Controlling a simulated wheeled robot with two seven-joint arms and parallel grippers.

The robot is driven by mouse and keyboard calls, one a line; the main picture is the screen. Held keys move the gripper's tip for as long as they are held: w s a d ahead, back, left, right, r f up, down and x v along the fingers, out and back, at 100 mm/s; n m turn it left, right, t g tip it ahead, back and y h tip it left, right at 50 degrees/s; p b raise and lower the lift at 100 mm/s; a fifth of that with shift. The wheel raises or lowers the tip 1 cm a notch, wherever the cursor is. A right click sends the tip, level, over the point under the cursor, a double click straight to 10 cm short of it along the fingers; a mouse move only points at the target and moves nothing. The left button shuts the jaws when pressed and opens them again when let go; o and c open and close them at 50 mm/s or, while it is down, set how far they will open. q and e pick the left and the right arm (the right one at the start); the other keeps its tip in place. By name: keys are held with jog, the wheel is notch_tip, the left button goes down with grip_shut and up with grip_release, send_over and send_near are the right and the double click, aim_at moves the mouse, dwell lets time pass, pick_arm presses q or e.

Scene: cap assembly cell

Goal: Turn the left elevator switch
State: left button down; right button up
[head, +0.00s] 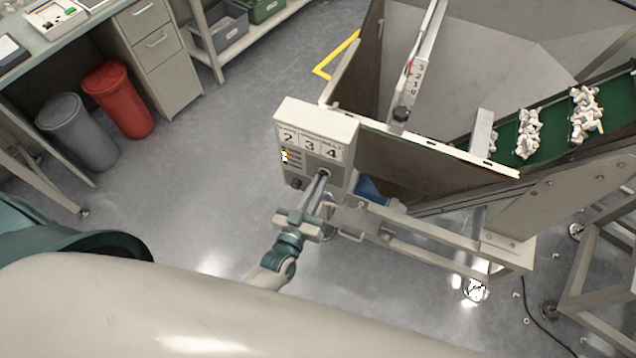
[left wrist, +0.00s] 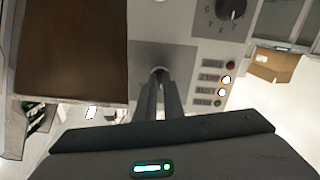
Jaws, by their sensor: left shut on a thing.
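The elevator's control box (head: 317,117) is a light grey box with a label reading 2, 3, 4, fixed at the left corner of the hopper. My left gripper (head: 322,177) reaches up to the lower right of its front panel, and its fingers are shut on the small elevator switch. In the left wrist view the fingertips (left wrist: 160,76) close around the switch (left wrist: 158,71), which sits on a grey plate; the fingers hide most of it, so its angle cannot be told. A black dial (left wrist: 232,9) and a row of small lamps are beside it. My right gripper is not in view.
The hopper (head: 425,150) and a green conveyor (head: 555,128) carrying white parts stand right of the box. A metal frame is below it. A red bin (head: 118,98), a grey bin (head: 77,132) and a drawer cabinet (head: 158,55) stand left. The floor between is clear.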

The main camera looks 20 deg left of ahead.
pick_arm(q)
jog(key=m, duration=1.1)
jog(key=shift+a+m, duration=0.1)
jog(key=shift+m, duration=0.3)
jog(key=c, duration=1.9)
grip_release()
jog(key=shift+o, duration=0.2)
jog(key=shift+s, duration=0.1)
